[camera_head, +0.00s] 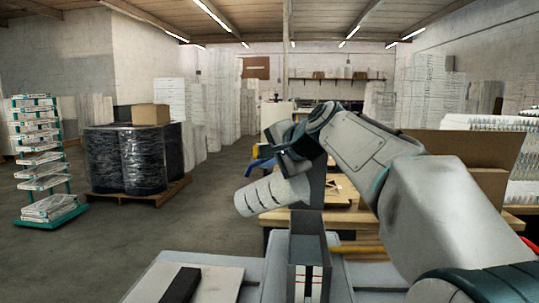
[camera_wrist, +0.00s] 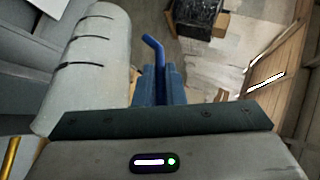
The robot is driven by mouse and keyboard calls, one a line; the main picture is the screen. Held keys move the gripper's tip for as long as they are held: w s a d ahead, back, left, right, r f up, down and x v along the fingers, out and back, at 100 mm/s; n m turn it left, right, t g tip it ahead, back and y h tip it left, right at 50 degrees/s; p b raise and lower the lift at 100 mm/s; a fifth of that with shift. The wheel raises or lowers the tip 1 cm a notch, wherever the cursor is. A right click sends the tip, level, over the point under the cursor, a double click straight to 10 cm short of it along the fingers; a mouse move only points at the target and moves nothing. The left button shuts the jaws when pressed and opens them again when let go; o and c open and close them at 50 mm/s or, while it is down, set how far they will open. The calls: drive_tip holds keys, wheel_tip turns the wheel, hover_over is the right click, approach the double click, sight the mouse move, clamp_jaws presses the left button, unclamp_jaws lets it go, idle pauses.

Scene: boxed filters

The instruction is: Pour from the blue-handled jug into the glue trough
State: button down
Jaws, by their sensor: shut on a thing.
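The jug (camera_head: 265,196) is a pale grey cylinder with dark marks near its left end. It is held in the air, tilted far over, nearly on its side. Its blue handle (camera_head: 260,165) shows above it; in the wrist view the jug (camera_wrist: 92,62) is at left and the handle (camera_wrist: 154,52) at centre. My gripper (camera_head: 274,160) is shut on the handle. A narrow grey open-topped box with red marks, seemingly the glue trough (camera_head: 300,248), stands below and right of the jug. Its inside is mostly hidden, and no stream of liquid is visible.
A grey surface with a dark bar (camera_head: 183,285) lies in front. A wooden table (camera_head: 345,215) with a cardboard box (camera_head: 487,185) is behind my arm. Wrapped drums on a pallet (camera_head: 130,195) and a rack (camera_head: 50,190) stand on the left floor.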

drive_tip(key=shift+w+a+r+g+h+p, duration=0.35)
drive_tip(key=shift+a+r+p, duration=0.2)
drive_tip(key=shift+p, duration=2)
drive_tip(key=shift+f+n+g+h+p, duration=0.1)
drive_tip(key=shift+n+g+h+p, duration=0.2)
drive_tip(key=shift+p, duration=0.2)
drive_tip(key=shift+w+a+r+p, duration=0.1)
drive_tip(key=shift+a+r+p, duration=0.15)
drive_tip(key=shift+p, duration=0.9)
drive_tip(key=g+h+p, duration=0.1)
drive_tip(key=p, duration=0.3)
drive_tip(key=shift+w+a+r, duration=0.1)
drive_tip(key=shift+w+a, duration=0.1)
drive_tip(key=shift+a+h+p, duration=0.15)
drive_tip(key=shift+h+p, duration=0.1)
drive_tip(key=shift+p, duration=0.5)
